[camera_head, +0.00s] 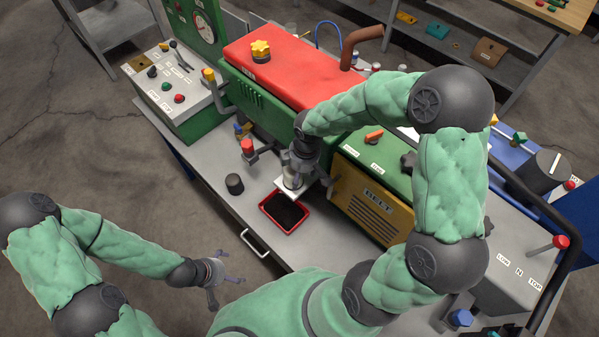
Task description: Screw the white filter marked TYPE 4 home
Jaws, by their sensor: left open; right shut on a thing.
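A small white thing (289,188), which looks like the white filter, is in the fingers of my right gripper (296,176). My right gripper points down and is shut on it, at the front side of the green and red machine (290,80). The fingers hide most of the filter. No TYPE 4 mark is readable, and I cannot tell whether the filter touches a mount. My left gripper (222,277) is open and empty, in front of the bench at the lower left, away from the machine.
A red tray (265,207) with dark contents lies on the bench just below my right gripper. A black cylinder (234,184) stands left of it, near a red-capped fitting (247,147). A control box (175,87) stands at upper left.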

